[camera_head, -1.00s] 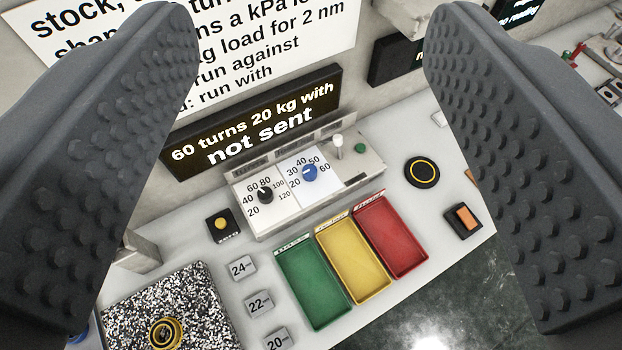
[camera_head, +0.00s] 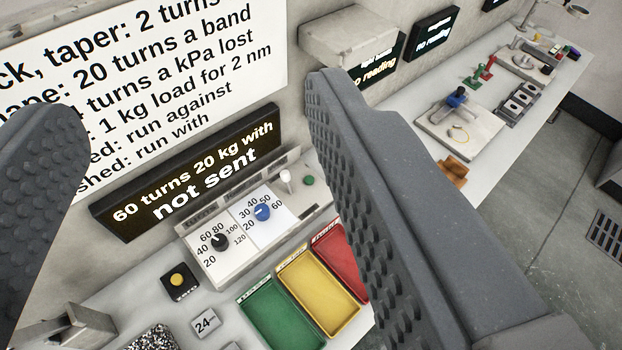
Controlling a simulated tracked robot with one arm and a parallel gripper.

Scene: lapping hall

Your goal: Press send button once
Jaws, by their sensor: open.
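The control panel (camera_head: 262,232) stands on the bench against the wall. It carries a black knob (camera_head: 219,242), a blue knob (camera_head: 262,212), a white lever (camera_head: 286,180) and a small green button (camera_head: 309,181) at its right end. No send label is readable; the green button could be it, but I cannot tell. The display (camera_head: 190,172) above reads "60 turns 20 kg with" and "not sent". My gripper (camera_head: 195,112) is open and empty, its fingers in front of the wall and bench. The right finger is just right of the green button in the picture, apparently apart from it.
Green (camera_head: 278,318), yellow (camera_head: 318,290) and red (camera_head: 338,255) trays lie before the panel. A yellow button on a black box (camera_head: 179,283) is left of it, labelled "zero". A wall box (camera_head: 347,35) juts out above. Another bench (camera_head: 530,92) with fixtures is at right.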

